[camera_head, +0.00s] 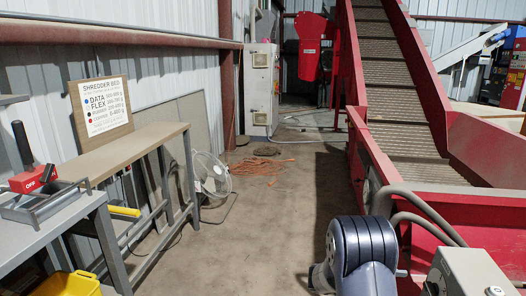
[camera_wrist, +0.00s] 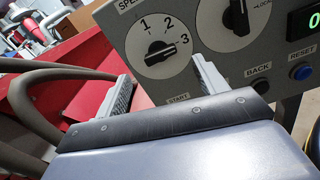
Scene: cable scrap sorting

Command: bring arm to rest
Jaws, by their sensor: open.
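My gripper (camera_wrist: 163,75) shows in the wrist view with its two pale ribbed fingers wide apart and nothing between them. It is in front of a grey control panel (camera_wrist: 205,72). The panel has a black speed knob (camera_wrist: 160,52) with marks 1, 2 and 3, and a second black knob (camera_wrist: 237,14). I cannot tell whether a fingertip touches the panel. In the head view, a dark blue-grey part of my arm stands at the lower right beside a grey box (camera_head: 468,272); my gripper is not visible there.
A red conveyor (camera_head: 405,95) rises on the right, with thick grey hoses (camera_head: 425,205) near my arm. At left are a workbench (camera_head: 50,222), a wooden-topped table (camera_head: 130,150), a yellow bin (camera_head: 75,284) and a fan (camera_head: 212,175). An orange cord (camera_head: 265,168) lies ahead; the middle floor is clear.

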